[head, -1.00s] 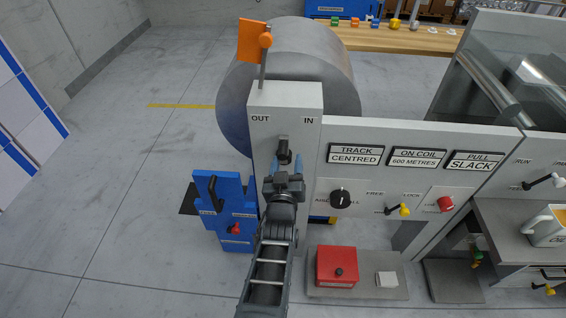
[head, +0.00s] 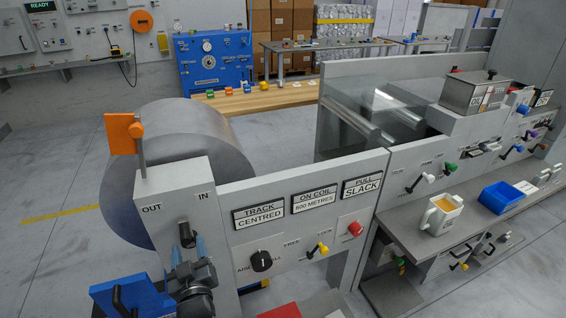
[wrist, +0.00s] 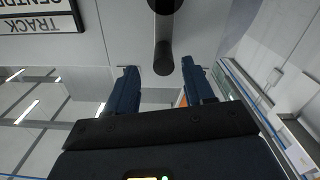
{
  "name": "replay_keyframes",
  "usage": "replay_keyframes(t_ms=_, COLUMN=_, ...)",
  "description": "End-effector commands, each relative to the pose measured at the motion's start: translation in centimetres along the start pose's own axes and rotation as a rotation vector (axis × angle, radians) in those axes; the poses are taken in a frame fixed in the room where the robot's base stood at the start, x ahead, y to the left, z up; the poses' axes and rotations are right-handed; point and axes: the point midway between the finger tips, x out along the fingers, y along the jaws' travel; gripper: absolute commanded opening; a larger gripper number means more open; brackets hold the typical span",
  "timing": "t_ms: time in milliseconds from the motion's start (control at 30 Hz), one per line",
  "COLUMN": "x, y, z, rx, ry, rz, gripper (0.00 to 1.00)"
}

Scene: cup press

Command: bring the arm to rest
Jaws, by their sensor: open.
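My gripper (head: 190,258) is at the lower left in the head view, in front of the grey OUT/IN post (head: 178,188). Its two blue-black fingers are open in the wrist view (wrist: 160,78). A black lever handle (head: 187,235) stands on the post just above the gripper. In the wrist view the handle (wrist: 163,28) comes down towards the gap between the fingertips, with space showing on both sides. No object is held. My forearm is mostly out of the picture.
A steel coil (head: 170,135) stands behind the post, with an orange flag (head: 121,134) above the post. The panel to the right carries a black knob (head: 261,261) and a yellow-tipped lever (head: 318,250).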

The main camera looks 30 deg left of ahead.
Motion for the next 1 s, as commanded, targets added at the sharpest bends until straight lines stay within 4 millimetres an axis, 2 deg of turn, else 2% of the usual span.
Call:
replay_keyframes(t_ms=167, x=-0.1, y=0.4, z=0.3, rx=-0.018, ry=-0.002, rz=0.002, gripper=0.53)
replay_keyframes(t_ms=267, x=-0.8, y=2.1, z=1.5, rx=-0.106, ry=-0.013, rz=0.008, gripper=0.53)
replay_keyframes(t_ms=367, x=-2.3, y=5.5, z=3.8, rx=-0.294, ry=-0.035, rz=0.014, gripper=0.53)
replay_keyframes(t_ms=467, x=-5.0, y=10.1, z=6.9, rx=-0.578, ry=-0.077, rz=0.014, gripper=0.53)
replay_keyframes(t_ms=600, x=-10.3, y=16.9, z=11.4, rx=-1.048, ry=-0.162, rz=-0.014, gripper=0.53)
replay_keyframes(t_ms=667, x=-13.0, y=19.5, z=13.2, rx=-1.253, ry=-0.206, rz=-0.037, gripper=0.53)
replay_keyframes(t_ms=800, x=-20.3, y=25.0, z=16.6, rx=-1.74, ry=-0.312, rz=-0.129, gripper=0.53)
replay_keyframes(t_ms=867, x=-23.7, y=26.9, z=17.7, rx=-1.949, ry=-0.358, rz=-0.187, gripper=0.53)
replay_keyframes(t_ms=1000, x=-31.8, y=30.3, z=19.4, rx=-2.416, ry=-0.454, rz=-0.363, gripper=0.53)
